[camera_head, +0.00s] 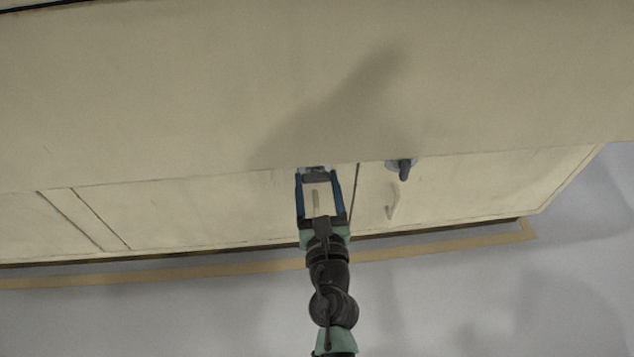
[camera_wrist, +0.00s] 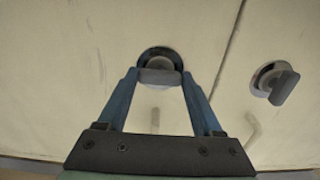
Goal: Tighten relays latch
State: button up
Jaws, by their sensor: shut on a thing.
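My gripper (camera_head: 318,176) reaches up to the cream cabinet front with its two blue fingers on either side of a dark latch handle. In the wrist view my gripper (camera_wrist: 160,77) is shut on this left latch (camera_wrist: 160,76), a flat grey tab lying level in front of a round plate. The fingers partly hide its sides. A second latch (camera_wrist: 284,88) of the same kind sits to the right, past the door seam; its tab is tilted. It also shows in the head view (camera_head: 404,169). I see no readable label on either latch.
The cabinet front (camera_head: 220,210) has door seams and a slim pull handle (camera_head: 392,202) below the right latch. A large overhanging cream surface (camera_head: 180,90) fills the upper head view. The grey floor (camera_head: 180,320) is clear, with a tan strip (camera_head: 130,277) along the cabinet base.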

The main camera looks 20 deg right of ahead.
jog(key=shift+c, duration=0.4)
jog(key=shift+m, duration=0.4)
jog(key=m, duration=0.3)
jog(key=shift+p, duration=0.35)
jog(key=m, duration=0.4)
jog(key=m+p, duration=0.1)
jog(key=m, duration=0.8)
jog(key=shift+m, duration=0.3)
